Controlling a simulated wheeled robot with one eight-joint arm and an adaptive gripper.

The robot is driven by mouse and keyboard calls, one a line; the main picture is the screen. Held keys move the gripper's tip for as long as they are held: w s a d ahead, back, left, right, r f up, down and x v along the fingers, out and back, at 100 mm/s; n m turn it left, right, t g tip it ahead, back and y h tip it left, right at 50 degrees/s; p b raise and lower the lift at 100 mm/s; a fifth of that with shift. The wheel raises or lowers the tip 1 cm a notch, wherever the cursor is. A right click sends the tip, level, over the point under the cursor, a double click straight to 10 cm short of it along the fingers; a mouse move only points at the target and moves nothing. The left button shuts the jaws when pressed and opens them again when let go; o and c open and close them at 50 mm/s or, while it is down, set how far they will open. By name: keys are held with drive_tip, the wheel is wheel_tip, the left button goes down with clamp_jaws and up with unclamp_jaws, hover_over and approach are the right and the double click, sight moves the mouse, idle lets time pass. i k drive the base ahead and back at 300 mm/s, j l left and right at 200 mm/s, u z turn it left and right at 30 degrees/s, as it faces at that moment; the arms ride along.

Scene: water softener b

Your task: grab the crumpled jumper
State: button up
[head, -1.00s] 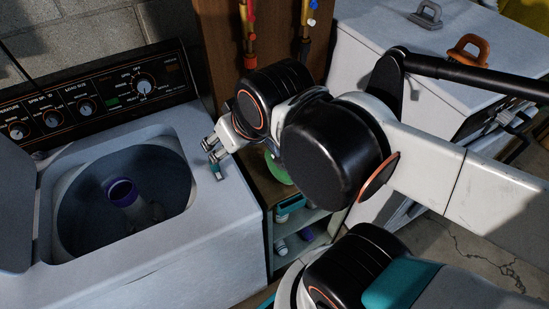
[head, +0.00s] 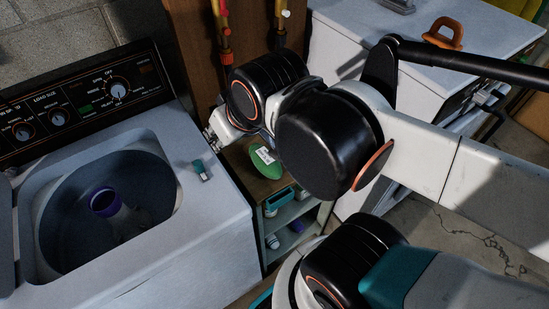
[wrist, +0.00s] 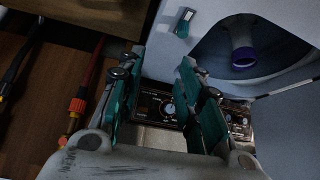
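No crumpled jumper can be made out in either view. My gripper (wrist: 162,62) is open in the wrist view, its two teal-padded fingers apart with nothing between them. Beyond the fingers is the washer's control panel (wrist: 158,104). In the head view my gripper (head: 218,128) is near the back right corner of the washer (head: 215,225), partly hidden behind my own arm. The washer's lid is up and its dark drum (head: 75,225) is open. The drum shows a purple-topped agitator (head: 105,202); its bottom is too dark to read.
A small teal-and-white object (head: 201,170) lies on the washer's top right. A shelf unit (head: 290,228) with a green item (head: 265,168) stands beside it. Pipes with red and yellow valves (head: 282,20) rise behind. A white chest (head: 475,35) bears an orange handle-like object (head: 444,33).

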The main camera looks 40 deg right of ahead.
sight(270, 168)
drive_tip(key=k+j+z, duration=0.15)
drive_tip(key=z, duration=0.2)
drive_tip(key=k+z, duration=0.2)
drive_tip(key=z, duration=0.2)
drive_tip(key=k+j+z, duration=0.1)
drive_tip(key=z, duration=0.25)
drive_tip(key=k+l+z, duration=0.1)
drive_tip(key=k, duration=0.45)
drive_tip(key=k+l+z, duration=0.15)
drive_tip(key=k, duration=0.35)
